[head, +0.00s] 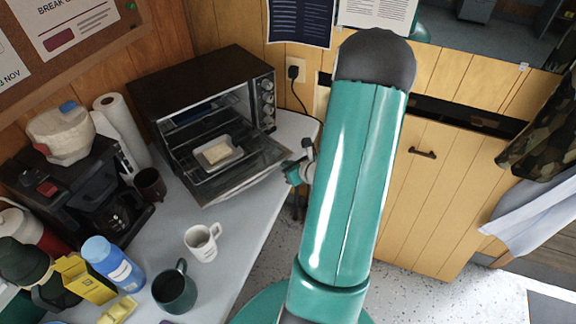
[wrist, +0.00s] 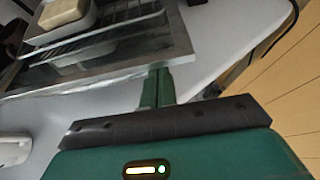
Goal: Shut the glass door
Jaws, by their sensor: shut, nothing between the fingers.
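The glass door (head: 240,176) of the toaster oven (head: 205,90) hangs open, folded down in front of the oven over the counter. It also shows in the wrist view (wrist: 120,58), with its metal-coloured edge running across. My gripper (head: 290,170) is shut and empty at the right-hand front corner of the door in the head view. In the wrist view my shut fingers (wrist: 157,84) are close to the door's edge; I cannot tell whether they touch it. A white dish (head: 217,153) with a pale block is inside the oven. My arm hides some of the background.
A white mug (head: 202,242), a dark green mug (head: 175,288) and a blue bottle (head: 112,262) stand on the counter (head: 150,235) in front. A coffee maker (head: 85,190) and a paper towel roll (head: 122,130) are left. A cord hangs from the wall outlet (head: 295,70).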

